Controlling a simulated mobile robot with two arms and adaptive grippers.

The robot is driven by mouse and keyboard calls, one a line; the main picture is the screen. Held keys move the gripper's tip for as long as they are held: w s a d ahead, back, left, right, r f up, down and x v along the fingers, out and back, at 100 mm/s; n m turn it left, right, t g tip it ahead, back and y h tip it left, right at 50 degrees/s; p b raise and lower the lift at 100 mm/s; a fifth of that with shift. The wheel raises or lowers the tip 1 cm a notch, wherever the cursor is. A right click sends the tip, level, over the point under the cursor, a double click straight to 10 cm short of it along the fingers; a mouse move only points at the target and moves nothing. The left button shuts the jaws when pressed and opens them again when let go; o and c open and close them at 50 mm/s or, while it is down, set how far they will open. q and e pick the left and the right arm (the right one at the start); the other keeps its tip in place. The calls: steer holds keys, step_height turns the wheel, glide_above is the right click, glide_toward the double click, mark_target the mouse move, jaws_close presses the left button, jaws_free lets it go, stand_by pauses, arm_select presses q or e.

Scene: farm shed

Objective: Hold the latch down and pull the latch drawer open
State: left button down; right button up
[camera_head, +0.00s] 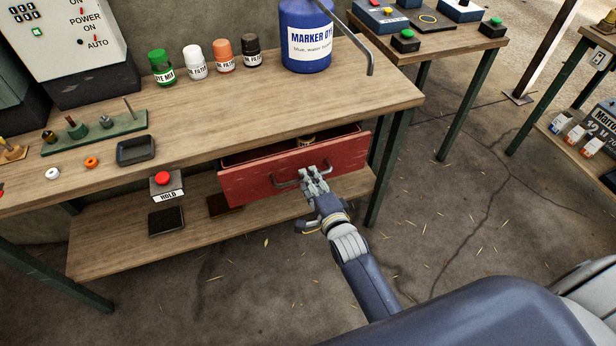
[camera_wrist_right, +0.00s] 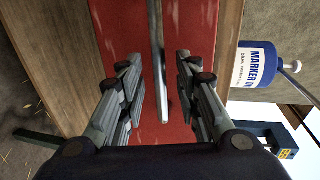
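The red latch drawer (camera_head: 250,182) under the table's front edge stands partly open, with its inside showing at the top. Its grey bar handle (camera_head: 284,184) is on the front. My right gripper (camera_head: 313,174) is at the right part of this handle. In the right wrist view the handle (camera_wrist_right: 158,60) runs between the two spread fingers (camera_wrist_right: 160,92), with a gap on both sides. A red button on a block labelled HOLD (camera_head: 163,183) sits left of the drawer, seemingly the latch; nothing touches it. My left gripper is not in view.
A small object (camera_head: 306,140) lies inside the drawer. A blue marker dye container (camera_head: 306,50), several small bottles (camera_head: 195,62) and a black tray (camera_head: 136,150) stand on the tabletop. A lower shelf (camera_head: 110,252) runs below. The floor in front is clear apart from straw.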

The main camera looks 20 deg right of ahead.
steer(key=shift+x, duration=1.15)
jaws_close()
steer(key=f+p+v, duration=0.1)
steer(key=p+v, duration=0.2)
steer(key=v, duration=0.5)
steer(key=f+p+v, duration=0.2)
steer(key=p+v, duration=0.2)
steer(key=v, duration=0.5)
steer(key=shift+s+f, duration=0.25)
steer(key=shift+s, duration=0.1)
